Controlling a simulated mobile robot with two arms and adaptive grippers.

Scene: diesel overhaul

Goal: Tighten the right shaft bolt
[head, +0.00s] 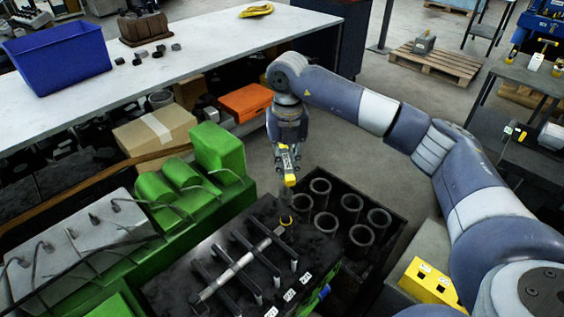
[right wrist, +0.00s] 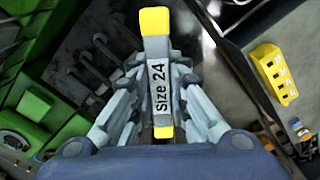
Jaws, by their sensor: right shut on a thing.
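My right gripper (head: 289,165) is shut on a wrench-like tool (head: 290,179) with yellow ends and a white label; in the right wrist view the label on the tool (right wrist: 159,85) reads "Size 24". The gripper holds it above the far end of the black engine block (head: 180,283). A grey shaft (head: 242,262) lies on the block, with several dark bars across it. I cannot make out the right shaft bolt clearly. My left gripper is not in view.
A dark crate (head: 396,223) with several upright cylinders stands right of the block. A green engine (head: 215,152) is at left. A yellow holder with slots (head: 428,284) is at lower right. A white workbench (head: 205,62) with a blue bin (head: 60,62) runs behind.

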